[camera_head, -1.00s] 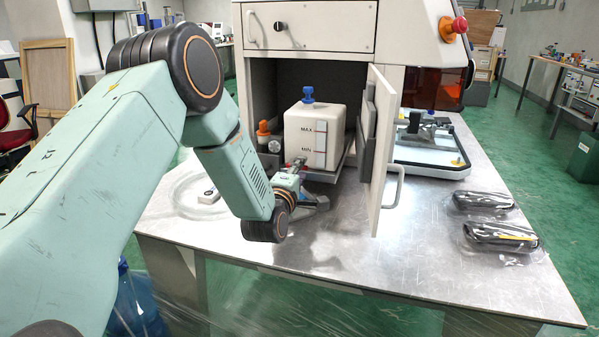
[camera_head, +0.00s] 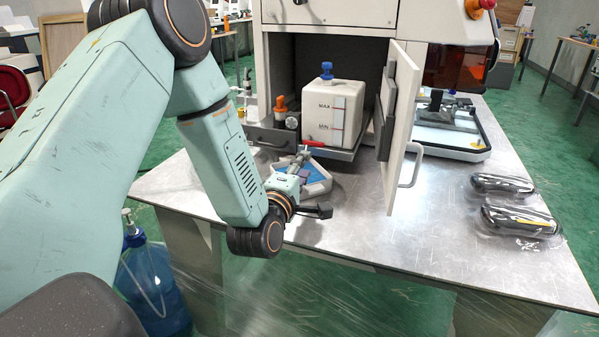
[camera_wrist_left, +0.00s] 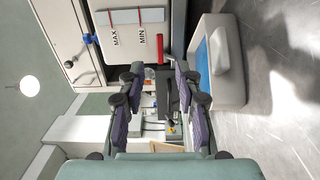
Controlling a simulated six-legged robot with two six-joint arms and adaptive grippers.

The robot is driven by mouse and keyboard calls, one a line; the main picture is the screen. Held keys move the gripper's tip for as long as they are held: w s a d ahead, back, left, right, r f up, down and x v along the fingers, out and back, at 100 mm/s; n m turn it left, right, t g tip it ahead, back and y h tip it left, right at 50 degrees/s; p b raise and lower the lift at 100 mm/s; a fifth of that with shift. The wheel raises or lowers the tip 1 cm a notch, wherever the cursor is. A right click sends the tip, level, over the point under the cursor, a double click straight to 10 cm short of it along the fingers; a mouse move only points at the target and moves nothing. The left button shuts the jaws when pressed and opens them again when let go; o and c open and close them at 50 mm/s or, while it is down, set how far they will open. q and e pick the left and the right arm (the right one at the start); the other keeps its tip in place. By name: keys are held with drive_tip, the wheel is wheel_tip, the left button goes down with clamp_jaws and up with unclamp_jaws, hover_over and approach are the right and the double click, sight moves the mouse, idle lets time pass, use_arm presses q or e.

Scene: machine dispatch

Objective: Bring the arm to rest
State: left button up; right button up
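My left gripper (camera_head: 314,182) is over the metal table in front of the open cabinet, its fingers spread apart. The left wrist view shows both dark fingers (camera_wrist_left: 160,88) apart with nothing held between them. The left arm (camera_head: 225,165) stays bent, coming in from the left and reaching down over the table's front edge. My right gripper is not in view.
A white MAX/MIN tank (camera_head: 332,118) with a blue cap sits in the cabinet. Its open door (camera_head: 403,130) stands right of my gripper. A grey-and-blue tray (camera_head: 318,176) is just behind the gripper. Two wrapped black items (camera_head: 520,221) lie right. A blue bottle (camera_head: 155,290) stands below left.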

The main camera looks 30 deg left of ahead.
use_arm(q)
drive_tip(key=shift+v, duration=0.9)
drive_tip(key=shift+s, duration=0.1)
